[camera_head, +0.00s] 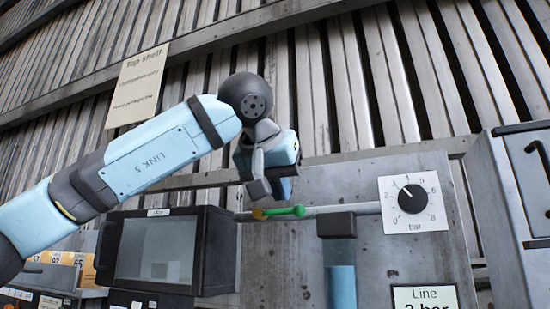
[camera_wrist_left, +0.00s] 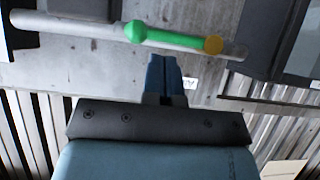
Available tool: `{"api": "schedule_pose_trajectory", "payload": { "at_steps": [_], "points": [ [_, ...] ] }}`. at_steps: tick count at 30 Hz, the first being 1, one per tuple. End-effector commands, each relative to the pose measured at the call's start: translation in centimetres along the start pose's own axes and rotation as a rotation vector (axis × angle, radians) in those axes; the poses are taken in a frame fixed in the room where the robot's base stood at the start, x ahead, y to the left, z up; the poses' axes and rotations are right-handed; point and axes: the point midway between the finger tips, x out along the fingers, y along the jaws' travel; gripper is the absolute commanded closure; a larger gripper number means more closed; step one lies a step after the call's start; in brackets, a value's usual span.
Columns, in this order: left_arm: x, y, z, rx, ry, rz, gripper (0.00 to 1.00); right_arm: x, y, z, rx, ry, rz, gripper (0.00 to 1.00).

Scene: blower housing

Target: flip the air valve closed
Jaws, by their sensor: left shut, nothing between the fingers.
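The air valve has a green handle (camera_head: 285,211) and an orange-yellow hub (camera_head: 259,214) on a grey pipe (camera_head: 362,209). The handle lies along the pipe, with its knob end to the right of the hub in the head view. In the left wrist view, the green handle (camera_wrist_left: 165,37) and hub (camera_wrist_left: 214,45) appear near the top. My left gripper (camera_head: 284,190) is just above the handle in the head view. Its blue fingers (camera_wrist_left: 163,60) are shut and empty, apart from the handle in the wrist view. My right gripper is not seen.
A dial marked in bar (camera_head: 408,204) is mounted at the pipe's right. A grey cabinet (camera_head: 525,190) stands at right.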

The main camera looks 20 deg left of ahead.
Motion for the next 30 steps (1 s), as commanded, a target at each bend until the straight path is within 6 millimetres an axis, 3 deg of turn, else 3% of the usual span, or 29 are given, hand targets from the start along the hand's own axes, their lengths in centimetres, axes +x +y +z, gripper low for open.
{"api": "schedule_pose_trajectory", "payload": {
  "at_steps": [6, 30],
  "points": [
    [0.78, -0.04, 0.83, 0.0, 0.0, -0.001, 1.0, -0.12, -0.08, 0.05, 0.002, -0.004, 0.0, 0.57],
    [0.99, 0.18, 1.13, 0.0, -0.001, 0.0, 1.0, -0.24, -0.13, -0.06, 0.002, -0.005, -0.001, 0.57]
  ]
}}
